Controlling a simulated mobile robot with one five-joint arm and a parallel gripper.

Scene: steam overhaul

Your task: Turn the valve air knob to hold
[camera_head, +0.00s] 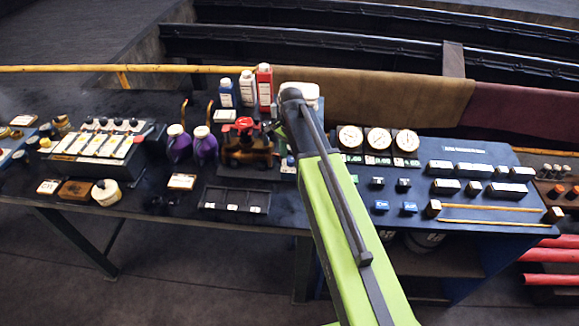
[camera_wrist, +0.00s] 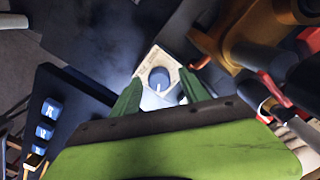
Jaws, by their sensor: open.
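A round blue knob (camera_wrist: 159,79) with a pale pointer mark sits on a small white plate (camera_wrist: 150,65) in the wrist view. I cannot read any lettering on the plate. My gripper (camera_wrist: 160,92) is open, with one green finger on each side of the knob's near side. The fingers look apart from the knob, and I cannot tell their height above it. In the head view a small blue knob on a white plate (camera_head: 289,168) shows just left of my green arm. My gripper's fingertips cannot be made out there.
A brass fitting with a red handle (camera_head: 246,124) stands left of the knob; brass parts (camera_wrist: 262,35) crowd the wrist view's right. A gauge panel (camera_head: 470,152) with three white dials is right of my arm. Purple bottles (camera_head: 205,148) stand farther left.

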